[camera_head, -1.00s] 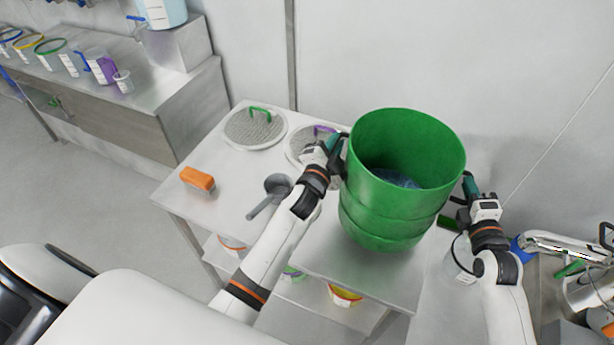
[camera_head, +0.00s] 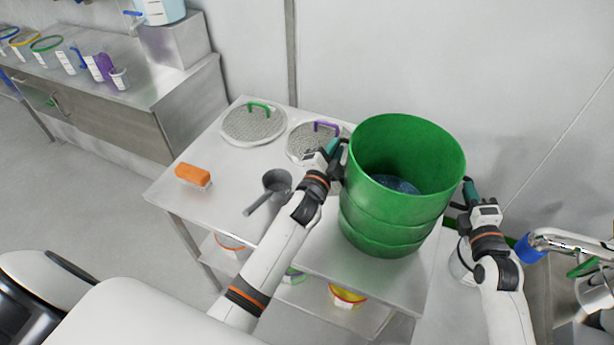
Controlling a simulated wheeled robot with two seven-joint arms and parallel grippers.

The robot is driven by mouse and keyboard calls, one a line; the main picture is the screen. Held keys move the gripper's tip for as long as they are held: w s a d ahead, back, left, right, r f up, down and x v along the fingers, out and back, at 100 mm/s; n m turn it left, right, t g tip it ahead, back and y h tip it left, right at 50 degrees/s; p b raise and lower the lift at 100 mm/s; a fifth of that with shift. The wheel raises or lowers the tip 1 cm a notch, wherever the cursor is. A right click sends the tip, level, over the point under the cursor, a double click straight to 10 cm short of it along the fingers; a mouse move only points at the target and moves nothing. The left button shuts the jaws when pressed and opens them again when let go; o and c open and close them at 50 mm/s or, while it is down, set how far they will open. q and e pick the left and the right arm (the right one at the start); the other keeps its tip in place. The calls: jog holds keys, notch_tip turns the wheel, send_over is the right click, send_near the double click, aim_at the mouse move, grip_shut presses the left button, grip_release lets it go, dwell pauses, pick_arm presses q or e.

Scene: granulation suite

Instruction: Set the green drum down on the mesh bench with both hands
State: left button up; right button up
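The green drum (camera_head: 395,215) is upright and open at the top, with blue-grey contents visible inside. It is over the right part of the mesh bench (camera_head: 232,200); whether its base touches the top cannot be told. My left gripper (camera_head: 335,154) is at the drum's left side and appears shut on its dark handle. My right gripper (camera_head: 470,194) is at the opposite side and also appears shut on a handle. Fingertips are partly hidden.
Two round meshes, one with a green handle (camera_head: 253,126) and one with a purple handle (camera_head: 303,145), lie behind. An orange brush (camera_head: 194,176) and a grey scoop (camera_head: 276,182) lie on the left part. A metal pipe (camera_head: 570,243) is at the right.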

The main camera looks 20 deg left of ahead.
pick_arm(q)
jog(key=o, duration=0.4)
jog(key=shift+s+r, duration=0.15)
pick_arm(e)
jog(key=o, duration=0.4)
jog(key=shift+s+r, duration=0.1)
jog(key=shift+s, duration=0.05)
pick_arm(q)
jog(key=shift+o, duration=0.2)
pick_arm(e)
jog(key=shift+o, duration=0.2)
pick_arm(q)
jog(key=shift+s, duration=0.25)
pick_arm(e)
jog(key=shift+s+d, duration=0.1)
pick_arm(q)
jog(key=s, duration=1.1)
jog(key=shift+s+d, duration=0.15)
jog(key=shift+s, duration=0.1)
pick_arm(e)
jog(key=v, duration=1.1)
jog(key=shift+s+d, duration=0.15)
jog(key=shift+s, duration=0.2)
